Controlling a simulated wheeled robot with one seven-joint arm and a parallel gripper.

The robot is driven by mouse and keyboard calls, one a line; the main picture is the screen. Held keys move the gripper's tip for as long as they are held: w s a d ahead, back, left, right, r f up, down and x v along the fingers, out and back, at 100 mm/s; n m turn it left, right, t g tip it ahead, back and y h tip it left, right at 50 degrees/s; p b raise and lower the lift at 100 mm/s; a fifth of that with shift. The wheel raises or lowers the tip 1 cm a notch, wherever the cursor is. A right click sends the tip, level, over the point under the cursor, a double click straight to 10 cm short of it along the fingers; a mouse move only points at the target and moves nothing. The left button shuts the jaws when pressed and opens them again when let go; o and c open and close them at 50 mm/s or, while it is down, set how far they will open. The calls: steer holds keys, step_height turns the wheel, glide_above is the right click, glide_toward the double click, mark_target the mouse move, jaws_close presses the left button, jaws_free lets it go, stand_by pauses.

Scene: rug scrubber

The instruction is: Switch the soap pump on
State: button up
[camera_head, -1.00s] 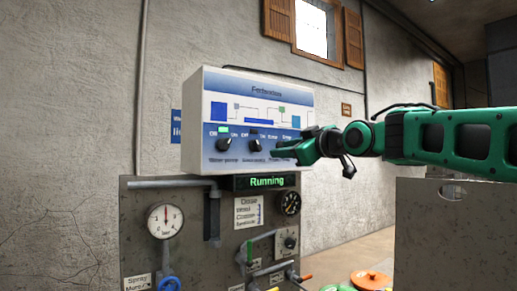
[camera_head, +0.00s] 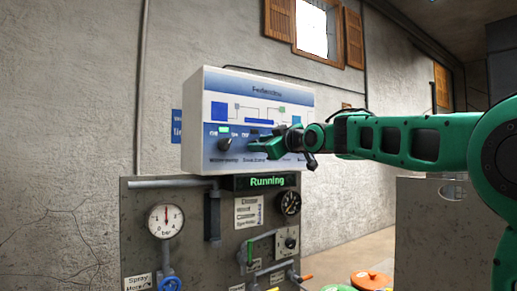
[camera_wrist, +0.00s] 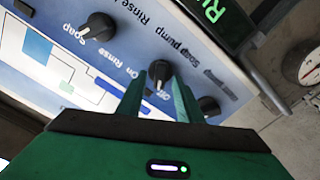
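The control box (camera_head: 203,110) hangs on the wall, with a row of black knobs along its lower front. In the wrist view the soap pump knob (camera_wrist: 160,70) is beside its printed "Soap pump" label, with "On" and "Off" marks near it. My gripper (camera_wrist: 158,78) has its two green fingers apart, with their tips at either side of this knob. I see no clear contact. In the head view my gripper (camera_head: 254,152) reaches in from the right at the knob row and covers part of the panel's lower right.
A Soap/Rinse knob (camera_wrist: 97,27) and another knob (camera_wrist: 208,107) flank the soap pump knob. A left knob (camera_head: 223,146) shows in the head view. Below are a green "Running" display (camera_head: 266,182), a gauge (camera_head: 166,221) and pipes.

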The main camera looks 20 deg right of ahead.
steer(key=shift+c, duration=0.6)
jaws_close()
steer(key=shift+a, duration=0.1)
steer(key=shift+m, duration=0.4)
steer(key=m, duration=0.7)
steer(key=d+m, duration=0.1)
steer(key=m, duration=0.3)
steer(key=shift+w, duration=0.15)
steer(key=shift+f, duration=0.1)
steer(key=shift+d, duration=0.1)
